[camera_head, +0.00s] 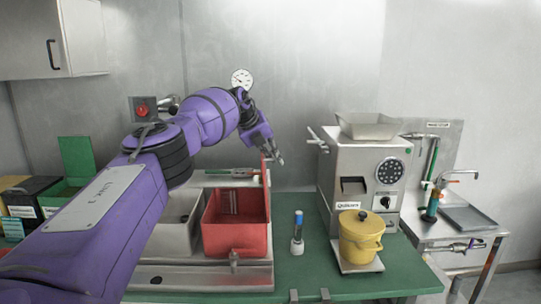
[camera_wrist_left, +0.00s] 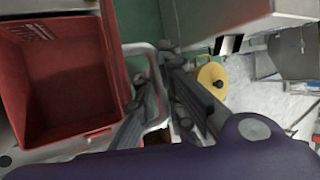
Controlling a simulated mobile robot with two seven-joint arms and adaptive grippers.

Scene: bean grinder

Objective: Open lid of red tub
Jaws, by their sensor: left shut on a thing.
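The red tub (camera_head: 232,238) sits in the metal tray, and I see into its empty-looking inside. It also fills the left of the left wrist view (camera_wrist_left: 62,90). Its red lid (camera_head: 267,190) stands up along the tub's right side, opened away from the mouth. My left gripper (camera_head: 279,157) is at the top of the raised lid and shut on it. In the left wrist view its fingers (camera_wrist_left: 172,70) meet at a grey looped bar (camera_wrist_left: 152,55) beside the tub; the exact contact is partly hidden.
A grey tub (camera_head: 174,225) stands left of the red one, partly behind my arm. A blue-capped bottle (camera_head: 298,232), a grinder (camera_head: 372,175) and a yellow pot (camera_head: 361,238) stand to the right. A green surface (camera_head: 312,266) shows bare around the bottle.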

